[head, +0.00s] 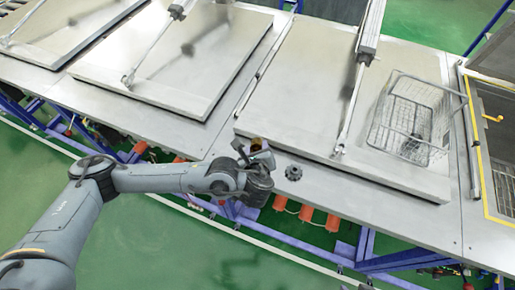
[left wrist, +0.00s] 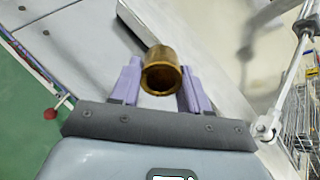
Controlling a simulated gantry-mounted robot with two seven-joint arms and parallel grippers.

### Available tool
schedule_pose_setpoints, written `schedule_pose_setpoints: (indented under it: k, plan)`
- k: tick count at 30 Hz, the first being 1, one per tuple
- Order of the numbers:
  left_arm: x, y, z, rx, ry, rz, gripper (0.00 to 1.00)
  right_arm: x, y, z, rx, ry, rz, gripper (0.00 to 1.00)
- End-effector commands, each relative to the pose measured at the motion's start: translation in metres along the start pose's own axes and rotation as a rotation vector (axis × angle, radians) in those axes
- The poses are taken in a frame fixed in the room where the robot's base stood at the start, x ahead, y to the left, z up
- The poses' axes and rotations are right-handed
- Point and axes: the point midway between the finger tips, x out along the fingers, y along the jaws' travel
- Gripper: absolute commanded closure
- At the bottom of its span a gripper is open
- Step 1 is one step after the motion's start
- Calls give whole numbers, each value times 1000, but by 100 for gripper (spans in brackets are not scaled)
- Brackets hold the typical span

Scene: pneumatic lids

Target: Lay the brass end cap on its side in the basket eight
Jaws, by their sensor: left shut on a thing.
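The brass end cap (left wrist: 160,60) is a short golden cylinder between the two purple fingers of my left gripper (left wrist: 160,72). Its open, hollow end faces the left wrist camera. In the head view my left gripper (head: 257,152) is above the front strip of the bench, and the cap (head: 256,144) shows only as a small patch there. A wire basket (head: 408,112) stands on the right-hand lid panel, well to the right of the gripper. It also shows at the right edge of the left wrist view (left wrist: 298,125). I can read no number on it.
A dark toothed knob (head: 293,172) stands on the bench just right of my gripper. A strut (head: 352,105) rises between gripper and basket. Another large lid panel (head: 180,65) lies to the left. A yellow-edged opening (head: 492,140) is at far right.

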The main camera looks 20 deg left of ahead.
Motion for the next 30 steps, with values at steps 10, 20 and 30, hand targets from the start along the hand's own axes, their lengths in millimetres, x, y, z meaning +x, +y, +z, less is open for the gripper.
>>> schedule_pose_setpoints:
  k: [10,20,30]
  plan:
    - [20,12,-29,-1,-1,-1,100,34,-1,11,0,-1,0,57]
    - [29,17,-42,-1,-1,-1,100,48,-1,16,-4,-2,3,57]
    - [29,17,-42,-1,-1,-1,100,48,-1,16,-5,-2,3,57]
